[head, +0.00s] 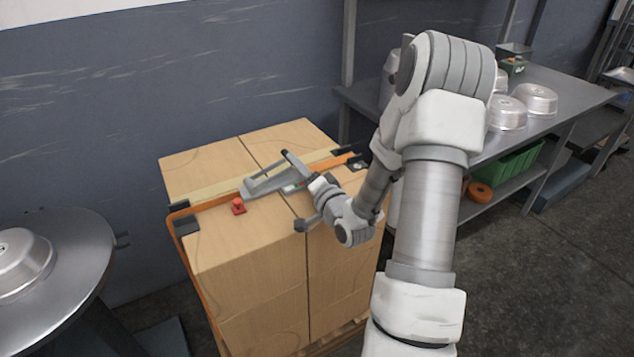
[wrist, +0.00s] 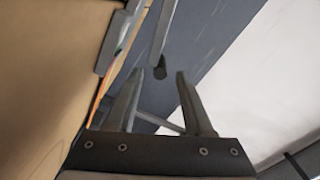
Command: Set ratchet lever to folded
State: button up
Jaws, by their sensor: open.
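The grey ratchet (head: 265,186) lies on top of the strapped cardboard boxes in the head view, in line with the orange strap (head: 203,205). In the wrist view its grey lever (wrist: 166,28) comes down from the top edge, standing off from the ratchet body (wrist: 113,42), and ends in a dark grip. My gripper (wrist: 160,75) is open. The lever's dark end shows between its fingertips, and I cannot tell whether it touches a finger. In the head view my gripper is beside the ratchet's right end; its fingertips are hard to separate from the lever.
A red piece (head: 239,206) sits on the box top, left of the ratchet. Dark corner guards (head: 186,225) sit under the strap. A grey round table (head: 85,265) with a metal pan (head: 22,258) stands left. A metal bench (head: 565,90) with several pans stands right, behind my arm.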

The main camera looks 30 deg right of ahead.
jog(key=s+p, duration=0.1)
jog(key=s, duration=0.8)
jog(key=shift+s, duration=0.2)
jog(key=shift+c, duration=0.2)
